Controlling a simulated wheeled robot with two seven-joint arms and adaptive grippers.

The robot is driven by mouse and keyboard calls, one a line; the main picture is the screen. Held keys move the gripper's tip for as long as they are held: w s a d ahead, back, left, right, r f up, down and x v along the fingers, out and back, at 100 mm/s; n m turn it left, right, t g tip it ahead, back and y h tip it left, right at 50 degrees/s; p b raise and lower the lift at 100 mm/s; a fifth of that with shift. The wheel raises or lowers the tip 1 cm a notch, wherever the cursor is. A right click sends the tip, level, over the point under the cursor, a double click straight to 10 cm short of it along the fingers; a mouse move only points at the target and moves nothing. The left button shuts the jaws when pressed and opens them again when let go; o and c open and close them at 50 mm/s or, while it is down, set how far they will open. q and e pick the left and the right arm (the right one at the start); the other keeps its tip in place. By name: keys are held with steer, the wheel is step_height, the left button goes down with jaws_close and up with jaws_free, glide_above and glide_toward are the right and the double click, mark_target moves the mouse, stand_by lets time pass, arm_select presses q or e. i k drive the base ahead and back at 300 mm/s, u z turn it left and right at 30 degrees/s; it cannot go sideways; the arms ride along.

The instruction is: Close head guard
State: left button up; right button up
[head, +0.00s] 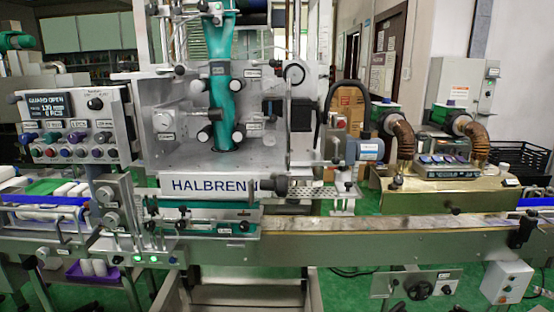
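The sleeve applicator head (180,148) stands in the middle of the head view. Its grey metal face with knobs, rollers and a teal sleeve film (218,75) running down it is exposed. A control panel (75,125) at the left has a display (45,107) that reads "GUARD OPEN". A narrow upright panel (303,120) stands at the right side of the head; it may be the head guard seen nearly edge-on, but I cannot tell for certain. Neither of my grippers shows.
A white bar marked "HALBREN" (210,186) is under the head. A conveyor (370,231) runs across the front. A brass-coloured tunnel (450,192) with hoses stands at the right. White bottles (65,189) lie at the left. Green floor (335,287) shows below the conveyor.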

mark_target(279, 186)
steer(key=z, duration=2.65)
steer(key=i, duration=0.65)
steer(key=u, duration=4.3)
